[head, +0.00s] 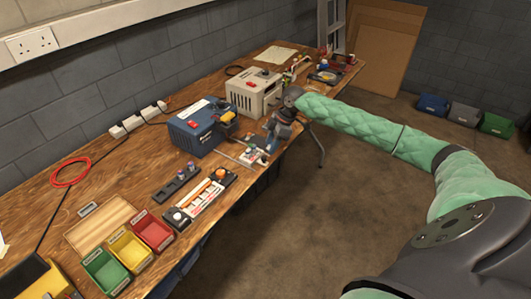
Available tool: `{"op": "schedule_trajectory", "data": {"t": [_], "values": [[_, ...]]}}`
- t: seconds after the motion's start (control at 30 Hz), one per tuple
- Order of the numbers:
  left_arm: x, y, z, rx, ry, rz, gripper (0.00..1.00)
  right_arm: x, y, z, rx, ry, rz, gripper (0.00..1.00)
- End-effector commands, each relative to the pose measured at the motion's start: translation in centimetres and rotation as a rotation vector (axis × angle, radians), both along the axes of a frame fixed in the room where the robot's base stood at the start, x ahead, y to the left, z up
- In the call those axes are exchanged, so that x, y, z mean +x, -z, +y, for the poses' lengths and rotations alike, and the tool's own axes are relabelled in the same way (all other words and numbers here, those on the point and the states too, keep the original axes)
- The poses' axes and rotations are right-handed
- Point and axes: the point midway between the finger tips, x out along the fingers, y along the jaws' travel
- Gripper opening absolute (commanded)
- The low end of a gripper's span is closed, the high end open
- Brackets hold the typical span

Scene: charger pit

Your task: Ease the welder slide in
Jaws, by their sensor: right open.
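A blue box unit (200,127) with red switches and a white label stands on the wooden bench, with a yellow-and-black part (229,118) at its right end. I cannot tell for certain which part is the welder slide. My right gripper (262,150) is open over the bench's front edge, right of the blue unit. It is beside a small white-and-red piece (251,157); whether they touch is unclear. The wrist hides some of the bench behind it. My left gripper is out of view.
A beige box unit (253,93) stands behind the blue one. A long white-and-orange strip (204,197) lies nearer, beside green (105,272), yellow (131,251) and red (153,231) bins. A dark holder (177,184) lies between.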

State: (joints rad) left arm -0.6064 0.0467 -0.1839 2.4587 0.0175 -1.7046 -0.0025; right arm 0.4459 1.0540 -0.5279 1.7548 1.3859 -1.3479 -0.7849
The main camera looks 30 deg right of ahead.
Motion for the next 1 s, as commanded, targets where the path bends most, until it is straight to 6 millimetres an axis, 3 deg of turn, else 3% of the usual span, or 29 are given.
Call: {"op": "schedule_trajectory", "data": {"t": [0.5,1.0], "values": [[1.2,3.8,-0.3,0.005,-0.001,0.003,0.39,0.7,4.3,1.7,0.0,0.001,0.0,0.43],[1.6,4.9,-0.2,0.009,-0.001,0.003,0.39,0.8,5.1,1.9,0.0,0.0,-0.001,0.43]]}}
